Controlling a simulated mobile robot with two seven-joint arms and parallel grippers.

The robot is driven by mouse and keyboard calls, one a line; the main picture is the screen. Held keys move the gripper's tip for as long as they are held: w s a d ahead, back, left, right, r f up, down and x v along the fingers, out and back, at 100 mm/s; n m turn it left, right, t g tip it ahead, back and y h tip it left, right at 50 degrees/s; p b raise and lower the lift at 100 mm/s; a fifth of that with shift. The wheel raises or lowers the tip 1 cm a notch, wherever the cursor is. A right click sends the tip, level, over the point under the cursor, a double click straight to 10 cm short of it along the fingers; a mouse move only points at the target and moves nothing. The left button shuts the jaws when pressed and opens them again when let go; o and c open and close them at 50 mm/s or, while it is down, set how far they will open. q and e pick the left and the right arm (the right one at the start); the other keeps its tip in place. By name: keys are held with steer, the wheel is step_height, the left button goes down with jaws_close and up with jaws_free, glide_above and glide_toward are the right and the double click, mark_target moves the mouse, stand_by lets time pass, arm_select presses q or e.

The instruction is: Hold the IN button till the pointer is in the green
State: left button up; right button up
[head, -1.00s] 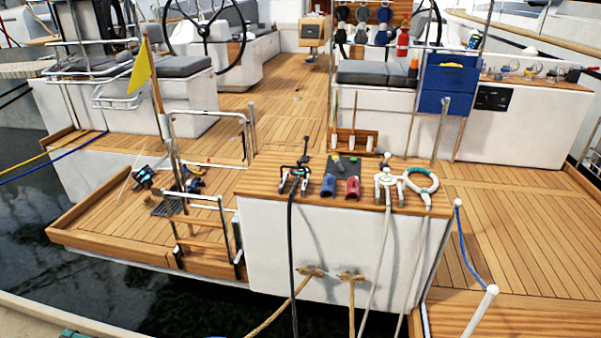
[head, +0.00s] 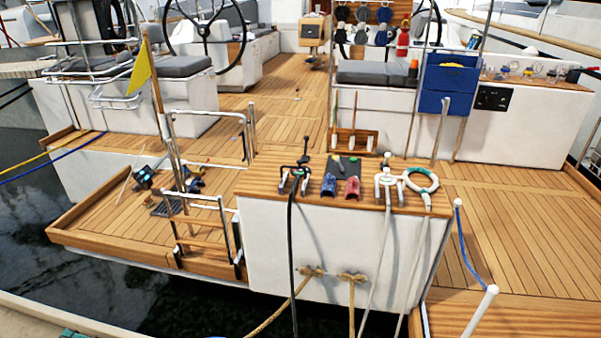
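I cannot make out an IN button, a pointer or a green band in the head view; any labels are too small to read. A black panel (head: 492,97) with small round parts sits on the front of the white cabinet at the right. Several small round gauge-like fittings (head: 508,70) stand along the top of that cabinet, too small to read. Neither of my grippers shows.
A wood-topped white block (head: 320,240) stands in front, bearing hose fittings, red and blue pieces and a white ring (head: 421,180). Bare teak deck (head: 510,225) lies front right. Dark water is at the left.

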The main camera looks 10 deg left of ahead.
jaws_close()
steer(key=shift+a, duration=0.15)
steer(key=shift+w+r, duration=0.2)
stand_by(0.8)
